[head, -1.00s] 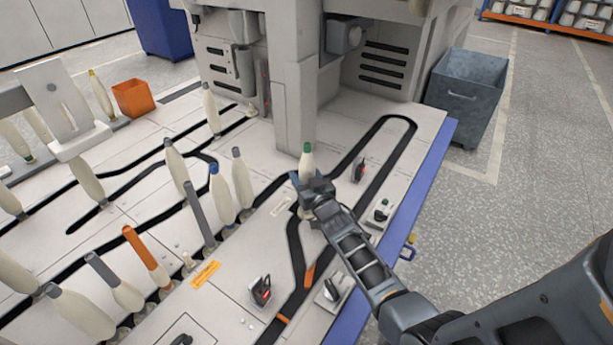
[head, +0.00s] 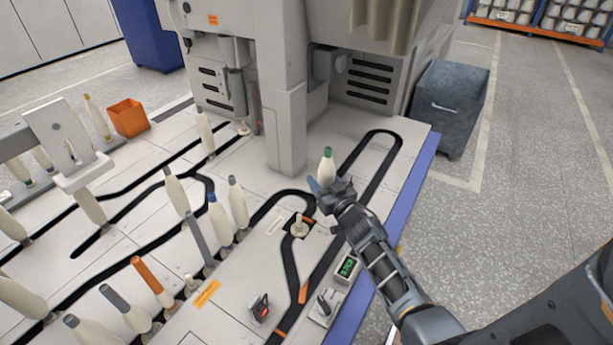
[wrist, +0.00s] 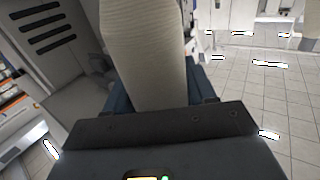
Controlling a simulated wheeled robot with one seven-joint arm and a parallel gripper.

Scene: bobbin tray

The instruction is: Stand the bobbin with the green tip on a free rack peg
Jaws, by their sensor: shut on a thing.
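The bobbin with the green tip (head: 327,167) is cream-coloured and stands nearly upright in my gripper (head: 328,190), which is shut on its lower part. In the wrist view the bobbin's cream body (wrist: 145,50) fills the upper middle, between the dark fingers; its tip is out of that view. The bobbin is above the right part of the machine deck; its lower end is hidden by the gripper.
Several other bobbins stand or lean at left, including a blue-tipped one (head: 220,222) and an orange tube (head: 152,281). A grey machine column (head: 285,125) rises behind the gripper. An orange box (head: 128,119) is at far left. A grey bin (head: 449,105) stands on the floor at right.

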